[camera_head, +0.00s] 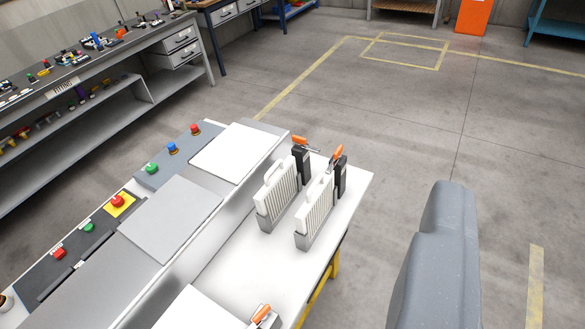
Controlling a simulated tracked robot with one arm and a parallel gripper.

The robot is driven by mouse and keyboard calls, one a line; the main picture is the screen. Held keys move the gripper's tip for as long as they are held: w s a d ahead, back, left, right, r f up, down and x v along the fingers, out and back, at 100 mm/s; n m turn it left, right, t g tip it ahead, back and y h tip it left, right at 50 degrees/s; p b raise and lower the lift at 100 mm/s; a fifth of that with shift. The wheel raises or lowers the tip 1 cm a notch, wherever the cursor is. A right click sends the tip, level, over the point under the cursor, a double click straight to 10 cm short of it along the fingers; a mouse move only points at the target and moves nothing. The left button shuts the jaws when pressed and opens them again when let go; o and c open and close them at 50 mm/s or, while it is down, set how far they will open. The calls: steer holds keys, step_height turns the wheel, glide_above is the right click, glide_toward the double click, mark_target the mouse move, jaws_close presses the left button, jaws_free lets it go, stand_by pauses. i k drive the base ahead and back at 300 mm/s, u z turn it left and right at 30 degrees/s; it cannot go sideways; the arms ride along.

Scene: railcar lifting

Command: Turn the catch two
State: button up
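Two catches with orange handles stand at the right end of a white-topped console. The left catch (302,160) and the right catch (340,172) each have a black upright body beside a white ribbed block. The right catch's handle points up, while the left one's lies flatter. A third orange handle (261,314) shows at the bottom edge, partly cut off. I cannot tell which of them is catch two. My gripper's fingers are not in view; a grey rounded part at the lower right looks like my own arm, apart from the console.
The console (225,270) carries red, green and blue buttons along its left side, including a red emergency button (118,201). A grey workbench (110,60) with parts stands at upper left. The floor right of the console is open.

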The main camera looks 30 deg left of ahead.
mark_target(301, 141)
steer(key=z, duration=0.05)
steer(key=k, duration=0.25)
steer(key=z, duration=1.7)
steer(key=i, duration=1.6)
steer(key=u, duration=3.2)
steer(key=i, duration=1)
steer(key=z, duration=0.05)
